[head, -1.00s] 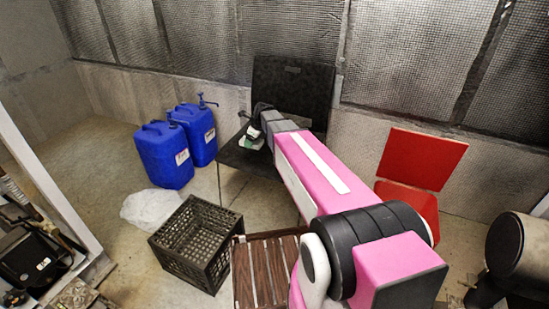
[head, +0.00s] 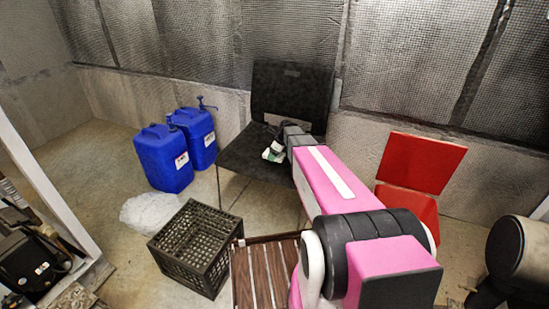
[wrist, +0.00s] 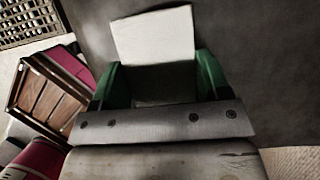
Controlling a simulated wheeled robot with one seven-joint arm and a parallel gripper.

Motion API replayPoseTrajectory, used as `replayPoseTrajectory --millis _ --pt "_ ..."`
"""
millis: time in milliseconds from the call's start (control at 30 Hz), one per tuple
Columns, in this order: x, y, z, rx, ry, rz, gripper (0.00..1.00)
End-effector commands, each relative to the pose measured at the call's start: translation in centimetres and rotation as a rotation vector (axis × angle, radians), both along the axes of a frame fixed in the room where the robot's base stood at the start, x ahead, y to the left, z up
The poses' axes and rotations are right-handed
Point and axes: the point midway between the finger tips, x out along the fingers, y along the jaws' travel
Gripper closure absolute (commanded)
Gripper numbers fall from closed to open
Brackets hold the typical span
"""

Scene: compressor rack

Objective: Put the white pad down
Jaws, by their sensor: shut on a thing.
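The white pad (wrist: 152,36) is between the green fingertips of my gripper (wrist: 160,78) in the wrist view, sticking out past them. In the head view, my gripper (head: 276,149) shows small with a whitish bit of the pad (head: 267,155) at its tip. My gripper is shut on the pad, over the dark seat of a black chair (head: 240,155). The seat fills the background of the wrist view (wrist: 270,60). I cannot tell whether the pad touches the seat.
The chair's black backrest (head: 290,95) stands behind my gripper. Blue jugs (head: 164,160), a clear plastic bag (head: 150,212) and a black crate (head: 195,248) are to the left. A wooden slatted piece (head: 262,275) is in front, and a red chair (head: 418,165) is at right.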

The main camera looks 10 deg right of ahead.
Motion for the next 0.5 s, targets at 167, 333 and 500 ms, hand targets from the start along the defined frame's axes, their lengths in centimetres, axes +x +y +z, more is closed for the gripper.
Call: replayPoseTrajectory --millis 167,333,500 --pt "0.0 0.0 -2.2 0.001 0.001 -0.001 0.50" --pt "0.0 0.0 -2.2 0.000 0.000 0.000 0.50" --pt "0.0 0.0 -2.4 0.000 0.000 0.000 0.50"
